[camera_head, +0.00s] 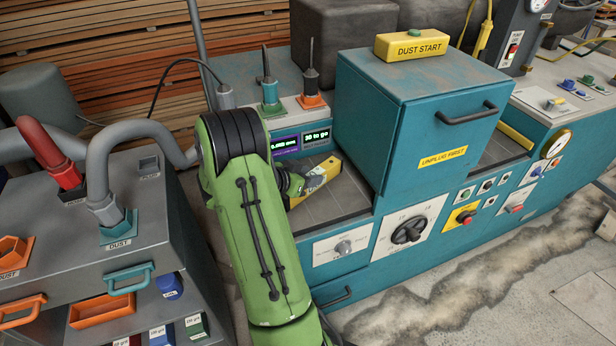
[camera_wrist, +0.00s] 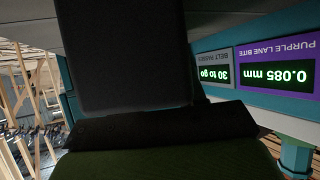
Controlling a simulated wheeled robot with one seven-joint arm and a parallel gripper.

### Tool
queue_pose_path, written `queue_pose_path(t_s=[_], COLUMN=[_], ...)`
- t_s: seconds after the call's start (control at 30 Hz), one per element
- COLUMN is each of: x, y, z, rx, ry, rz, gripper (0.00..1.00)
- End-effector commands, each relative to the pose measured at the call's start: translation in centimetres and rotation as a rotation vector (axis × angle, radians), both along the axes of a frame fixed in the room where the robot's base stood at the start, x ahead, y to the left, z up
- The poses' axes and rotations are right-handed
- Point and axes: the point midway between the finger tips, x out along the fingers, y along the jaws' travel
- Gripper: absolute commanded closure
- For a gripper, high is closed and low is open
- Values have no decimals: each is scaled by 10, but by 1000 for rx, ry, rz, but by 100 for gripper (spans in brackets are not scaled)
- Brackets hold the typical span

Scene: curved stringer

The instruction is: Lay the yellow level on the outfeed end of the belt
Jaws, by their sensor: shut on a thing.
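The yellow level (camera_head: 322,174) shows at the left opening of the teal machine, in the head view. It sits over or on the grey belt (camera_head: 338,206), tilted in the picture, with its left part behind my gripper. I cannot tell whether it touches the belt. My gripper (camera_head: 298,187) is shut on the level, and my green arm hides much of that area. In the wrist view a large dark shape fills the middle; I cannot make out the level or the fingertips there.
The teal machine housing (camera_head: 415,125) stands right of the level, with a yellow bar (camera_head: 516,136) at its far opening. Two displays (camera_head: 301,142) stand behind the belt; they show upside down in the wrist view (camera_wrist: 258,75). A grey cart (camera_head: 150,200) with hoses stands at left.

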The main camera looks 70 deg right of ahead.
Motion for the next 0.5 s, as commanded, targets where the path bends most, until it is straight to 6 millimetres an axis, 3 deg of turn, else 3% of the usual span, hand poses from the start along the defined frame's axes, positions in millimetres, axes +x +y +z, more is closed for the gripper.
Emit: queue_pose_path(t_s=[0.03,0.17,0.5], x=[0,0,0], y=[0,0,0], z=[-1,0,4], rx=[0,0,0], ry=[0,0,0], rz=[0,0,0], gripper=[55,35,34])
